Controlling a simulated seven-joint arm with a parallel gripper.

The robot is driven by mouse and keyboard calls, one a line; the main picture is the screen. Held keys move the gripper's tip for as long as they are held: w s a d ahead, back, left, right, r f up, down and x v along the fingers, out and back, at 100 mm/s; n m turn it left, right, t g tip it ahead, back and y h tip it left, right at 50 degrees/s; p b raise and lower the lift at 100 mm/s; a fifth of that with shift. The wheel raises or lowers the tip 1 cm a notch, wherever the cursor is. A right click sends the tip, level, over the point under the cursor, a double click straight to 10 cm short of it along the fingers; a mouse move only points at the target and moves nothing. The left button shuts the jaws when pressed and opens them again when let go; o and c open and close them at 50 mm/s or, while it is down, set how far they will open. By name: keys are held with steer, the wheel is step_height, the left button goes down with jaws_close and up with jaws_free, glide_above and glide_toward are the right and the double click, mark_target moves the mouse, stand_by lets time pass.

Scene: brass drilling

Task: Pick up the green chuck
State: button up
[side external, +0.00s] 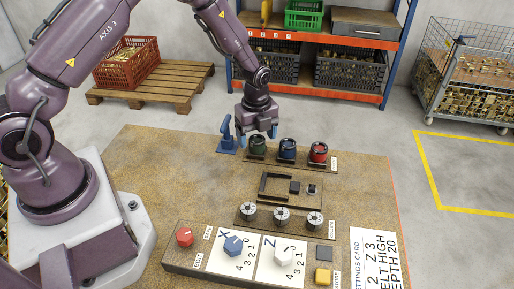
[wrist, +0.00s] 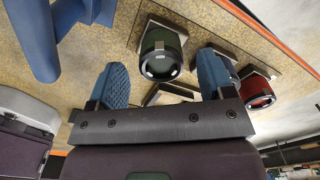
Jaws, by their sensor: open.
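The green chuck (side external: 258,146) stands in the left place of a row of three chucks on the work table. In the wrist view the green chuck (wrist: 161,52) shows its dark ringed end between my two blue fingers, beyond their tips. My gripper (side external: 257,131) is open and empty, pointing down close above and behind the green chuck. No contact between the fingers and the chuck is visible. The blue chuck (side external: 288,149) is just right of the green one; my right finger largely covers it in the wrist view. The red chuck (side external: 319,152) is at the row's right end.
A blue upright fixture (side external: 227,137) stands left of the green chuck, close to my gripper. In front are a dark tray (side external: 263,188), several silver collets (side external: 282,215) and a control panel (side external: 210,262) with knobs. The table's left part is clear.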

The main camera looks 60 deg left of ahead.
steer(key=shift+w+f, duration=0.1)
steer(key=shift+f, duration=1.35)
steer(key=c, duration=1.3)
